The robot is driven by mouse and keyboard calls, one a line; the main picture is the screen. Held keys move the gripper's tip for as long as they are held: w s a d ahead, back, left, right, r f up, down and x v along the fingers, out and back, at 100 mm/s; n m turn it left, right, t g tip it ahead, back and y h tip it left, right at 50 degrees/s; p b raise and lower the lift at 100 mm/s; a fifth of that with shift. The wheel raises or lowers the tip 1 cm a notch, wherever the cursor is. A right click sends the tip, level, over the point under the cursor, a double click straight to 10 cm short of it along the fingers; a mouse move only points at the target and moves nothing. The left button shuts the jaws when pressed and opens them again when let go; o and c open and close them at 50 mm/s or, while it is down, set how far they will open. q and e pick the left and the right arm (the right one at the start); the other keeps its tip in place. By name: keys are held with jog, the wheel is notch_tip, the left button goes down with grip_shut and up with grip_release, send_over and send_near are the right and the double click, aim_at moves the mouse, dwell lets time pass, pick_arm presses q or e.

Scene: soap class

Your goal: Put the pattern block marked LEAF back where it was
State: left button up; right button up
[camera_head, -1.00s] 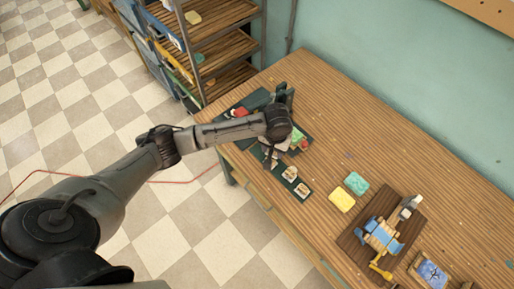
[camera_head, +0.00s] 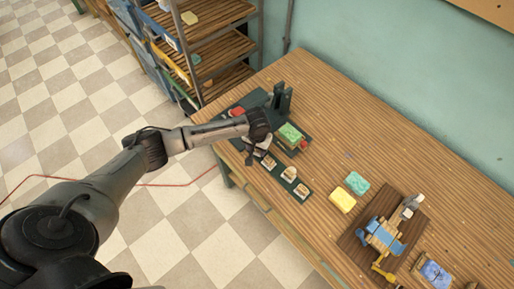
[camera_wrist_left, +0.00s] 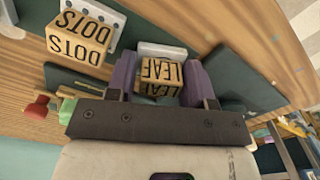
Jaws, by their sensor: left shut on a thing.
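The wooden block marked LEAF (camera_wrist_left: 160,80) is between the purple fingers of my left gripper (camera_wrist_left: 162,74) in the left wrist view, and the jaws are shut on it. A pale square pad (camera_wrist_left: 162,50) shows just beyond the block; I cannot tell whether they touch. A wooden block marked DOTS (camera_wrist_left: 78,40) sits to the left, apart from my fingers, near a white dotted pad. In the head view my left gripper (camera_head: 250,152) is over the near-left end of the dark strip (camera_head: 278,177), where several small blocks stand in a row. My right gripper is not seen.
A green soap bar (camera_head: 290,133) lies on the dark stand beside the strip, with an upright dark part (camera_head: 283,98) behind. A yellow bar (camera_head: 342,200) and a teal bar (camera_head: 357,183) lie to the right. A wooden board with tools (camera_head: 385,235) is farther right. Shelves stand at the back left.

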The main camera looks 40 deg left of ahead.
pick_arm(q)
jog(key=shift+f, duration=0.1)
jog(key=o, duration=0.6)
jog(key=shift+f, duration=0.1)
notch_tip(320, 180, up, 11)
jog(key=shift+w+p, duration=0.1)
jog(key=shift+p, duration=0.9)
jog(key=shift+r, duration=0.65)
